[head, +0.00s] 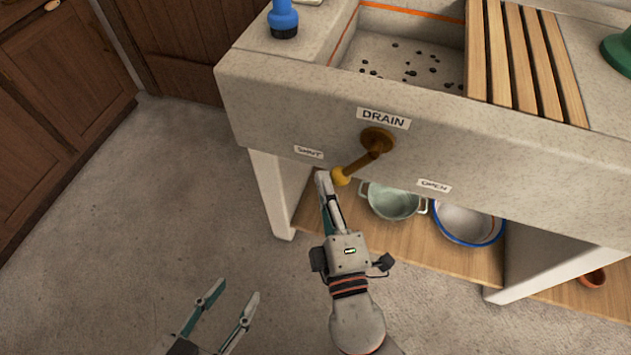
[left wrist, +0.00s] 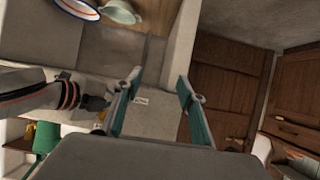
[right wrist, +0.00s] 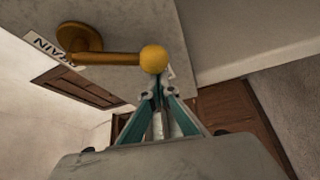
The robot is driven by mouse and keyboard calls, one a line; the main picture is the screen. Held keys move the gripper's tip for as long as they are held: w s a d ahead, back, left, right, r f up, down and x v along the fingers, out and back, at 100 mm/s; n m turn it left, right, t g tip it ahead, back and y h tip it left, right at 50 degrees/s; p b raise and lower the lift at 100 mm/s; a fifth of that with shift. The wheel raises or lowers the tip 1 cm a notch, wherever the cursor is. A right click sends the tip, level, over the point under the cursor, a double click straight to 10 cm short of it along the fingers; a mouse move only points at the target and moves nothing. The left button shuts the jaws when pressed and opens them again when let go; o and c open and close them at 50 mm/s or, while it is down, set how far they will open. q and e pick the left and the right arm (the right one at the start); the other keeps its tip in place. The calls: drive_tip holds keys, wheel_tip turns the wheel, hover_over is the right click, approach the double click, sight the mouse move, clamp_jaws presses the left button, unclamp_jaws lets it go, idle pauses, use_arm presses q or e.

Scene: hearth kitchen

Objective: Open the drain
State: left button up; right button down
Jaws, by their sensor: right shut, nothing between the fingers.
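The brass drain lever (head: 362,160) sticks out from the front of the stone sink under the DRAIN label (head: 383,118). Its yellow ball knob (head: 340,177) points down and left, nearer the SHUT label (head: 309,152) than the OPEN label (head: 434,186). My right gripper (head: 322,178) is shut and empty, its fingertips just left of the knob. In the right wrist view the knob (right wrist: 153,59) sits right at the shut fingertips (right wrist: 158,80); I cannot tell whether they touch. My left gripper (head: 232,290) is open and empty, low over the floor, away from the lever.
The sink basin (head: 400,52) holds dark specks. A slatted wooden board (head: 520,60) covers its right side. A blue-topped bottle (head: 283,18) stands on the left rim. A green pot (head: 393,203) and a blue-rimmed bowl (head: 468,225) sit on the shelf below. Floor at left is clear.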

sight(345, 184)
use_arm(q)
drive_tip(key=shift+w+r, duration=0.1)
drive_tip(key=shift+r, duration=0.05)
